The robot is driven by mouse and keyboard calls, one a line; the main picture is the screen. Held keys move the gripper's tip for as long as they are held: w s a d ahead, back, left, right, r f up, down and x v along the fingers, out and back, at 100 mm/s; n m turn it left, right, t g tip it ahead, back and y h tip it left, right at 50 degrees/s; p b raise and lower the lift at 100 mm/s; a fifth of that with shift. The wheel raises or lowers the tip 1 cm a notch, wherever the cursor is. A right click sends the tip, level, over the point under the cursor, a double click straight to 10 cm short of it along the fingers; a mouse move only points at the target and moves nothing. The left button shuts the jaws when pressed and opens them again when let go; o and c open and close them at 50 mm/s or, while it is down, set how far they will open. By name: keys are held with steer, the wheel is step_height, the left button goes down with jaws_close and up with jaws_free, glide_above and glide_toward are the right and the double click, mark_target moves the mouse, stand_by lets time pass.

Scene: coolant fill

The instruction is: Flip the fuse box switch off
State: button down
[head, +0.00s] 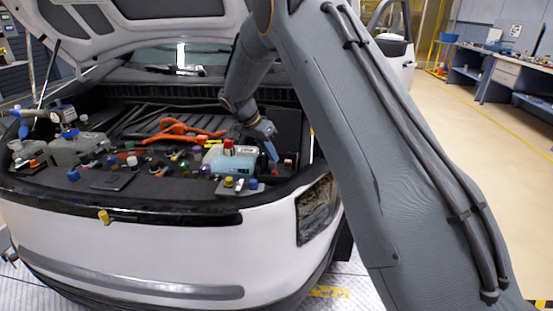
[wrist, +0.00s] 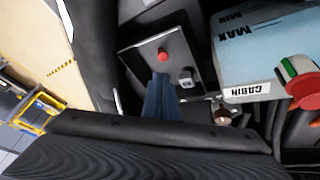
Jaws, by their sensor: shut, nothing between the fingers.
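A dark rectangular panel (wrist: 143,52), which looks like the fuse box, lies under my gripper in the wrist view. It carries a round red button or lamp (wrist: 163,54) and a small grey square piece (wrist: 186,77) that may be the switch. My gripper (wrist: 160,80) is shut and empty, its blue fingers pointing at the panel just below the red piece and left of the grey one. I cannot tell whether it touches. In the head view my gripper (head: 274,156) points down at the right end of the engine bay, beside a small red piece (head: 288,161).
Orange cables (head: 180,132) and several coloured caps fill the bay. The raised hood (head: 130,25) hangs above.

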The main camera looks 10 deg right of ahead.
steer(key=a+v, duration=0.1)
steer(key=v, duration=0.5)
steer(key=shift+w+a+p, duration=0.15)
steer(key=shift+a+p, duration=0.15)
steer(key=shift+p, duration=0.15)
